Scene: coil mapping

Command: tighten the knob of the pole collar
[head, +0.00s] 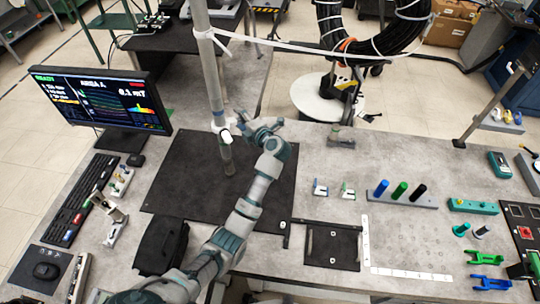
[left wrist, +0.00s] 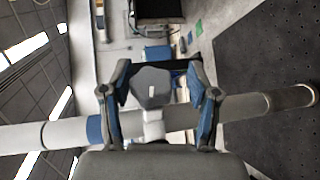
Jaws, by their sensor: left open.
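The grey pole (head: 209,70) stands over the black mat, and its white collar (head: 218,126) sits low on it. In the left wrist view the pole (left wrist: 245,106) runs across the picture behind my fingers. The dark grey knob (left wrist: 152,86) sticks out from the collar on a pale stem (left wrist: 154,124). My left gripper (head: 244,127) is beside the collar, on its right in the head view. In the left wrist view the gripper (left wrist: 158,88) is open, with one finger on each side of the knob and visible gaps. My right gripper is not in view.
A black mat (head: 180,180) lies below the pole. A monitor (head: 103,102) and keyboard (head: 80,198) stand at the left. A rack with blue, green and black pegs (head: 412,199) is at the right. A white cable (head: 290,47) runs from the pole toward a black coil (head: 373,38).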

